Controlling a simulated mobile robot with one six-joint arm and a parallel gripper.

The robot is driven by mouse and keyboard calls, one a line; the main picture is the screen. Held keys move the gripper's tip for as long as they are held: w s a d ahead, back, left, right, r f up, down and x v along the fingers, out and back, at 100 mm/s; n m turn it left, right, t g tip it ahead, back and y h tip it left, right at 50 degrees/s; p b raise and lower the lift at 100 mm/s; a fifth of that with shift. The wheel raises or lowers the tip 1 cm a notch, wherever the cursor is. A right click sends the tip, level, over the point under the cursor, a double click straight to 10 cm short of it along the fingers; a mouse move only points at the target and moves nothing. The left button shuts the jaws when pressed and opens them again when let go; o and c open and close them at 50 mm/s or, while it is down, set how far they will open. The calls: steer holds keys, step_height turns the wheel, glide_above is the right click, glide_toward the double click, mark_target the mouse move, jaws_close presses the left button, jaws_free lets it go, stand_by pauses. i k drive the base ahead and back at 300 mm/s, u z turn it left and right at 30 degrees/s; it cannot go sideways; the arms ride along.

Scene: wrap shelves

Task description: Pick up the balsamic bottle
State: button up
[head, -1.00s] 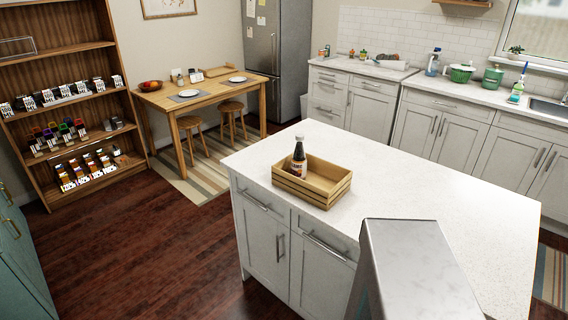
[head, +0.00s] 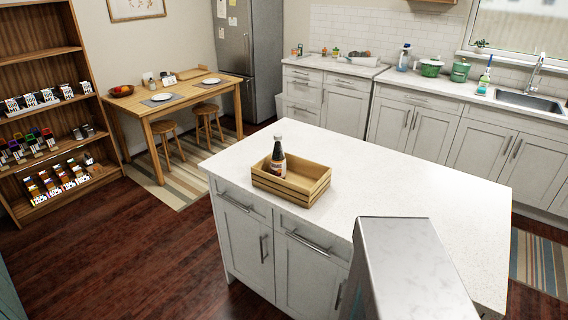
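A dark bottle (head: 278,160) with a pale cap and a light label stands upright in a wooden crate (head: 306,192). The label is too small to read, but it is the one bottle of this kind that I see, so it fits the balsamic bottle. The crate hides its base. The crate sits near the left front edge of the white kitchen island (head: 425,175). My gripper is not in view.
A grey part of my own body rises in front of the island. A shelf unit (head: 45,55) with several small packages stands at the left. A wooden table (head: 190,93) with two stools is behind. The island top beside the crate is bare. Dark wooden floor lies open at the left.

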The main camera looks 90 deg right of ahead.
mark_target(278, 161)
steer(key=z, duration=1)
steer(key=k, duration=0.9)
steer(key=i, duration=0.6)
steer(key=z, duration=0.05)
